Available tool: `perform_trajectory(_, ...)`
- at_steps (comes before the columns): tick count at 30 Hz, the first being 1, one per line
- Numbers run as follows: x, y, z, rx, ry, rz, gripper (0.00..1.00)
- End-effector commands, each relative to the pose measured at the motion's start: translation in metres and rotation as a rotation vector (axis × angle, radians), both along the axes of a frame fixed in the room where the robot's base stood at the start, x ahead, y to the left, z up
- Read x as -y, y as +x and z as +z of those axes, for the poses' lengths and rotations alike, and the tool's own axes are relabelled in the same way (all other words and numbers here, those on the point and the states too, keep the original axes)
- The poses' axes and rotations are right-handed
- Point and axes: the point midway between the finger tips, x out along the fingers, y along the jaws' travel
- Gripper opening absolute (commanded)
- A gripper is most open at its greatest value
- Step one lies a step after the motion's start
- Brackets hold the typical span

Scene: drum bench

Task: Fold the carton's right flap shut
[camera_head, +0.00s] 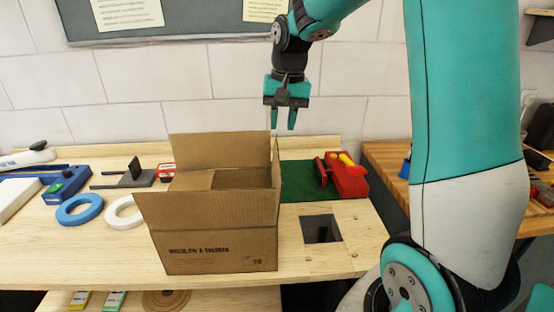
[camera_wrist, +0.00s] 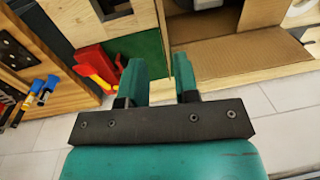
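The brown cardboard carton (camera_head: 220,250) stands on the bench, open at the top. Its right flap (camera_head: 276,163) stands up and shows nearly edge-on. The back flap (camera_head: 220,150) stands up, the front flap (camera_head: 205,208) leans outward, and a left panel (camera_head: 190,181) appears folded inward. My gripper (camera_head: 284,125) points down, above and behind the carton's back right corner, apart from the right flap. Its fingers are apart with nothing between them. In the wrist view my gripper (camera_wrist: 159,75) is left of a large carton panel (camera_wrist: 240,50).
A red object with yellow parts (camera_head: 347,178) sits on a green mat (camera_head: 300,183) right of the carton. A square hole (camera_head: 322,228) is in the bench in front of it. A white ring (camera_head: 122,212) and blue ring (camera_head: 79,209) lie left. A tiled wall (camera_head: 150,75) stands behind.

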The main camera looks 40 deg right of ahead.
Motion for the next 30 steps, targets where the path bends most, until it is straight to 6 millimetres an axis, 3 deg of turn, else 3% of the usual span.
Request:
perform_trajectory(9,-0.007,0.003,-0.07,-0.004,0.002,0.004,0.29)
perform_trajectory(15,-0.009,0.005,-0.099,-0.003,0.001,0.004,0.29)
perform_trajectory(28,-0.01,0.006,-0.109,0.002,0.0,0.004,0.29)
perform_trajectory(30,-0.01,0.006,-0.109,0.002,0.0,0.004,0.13)
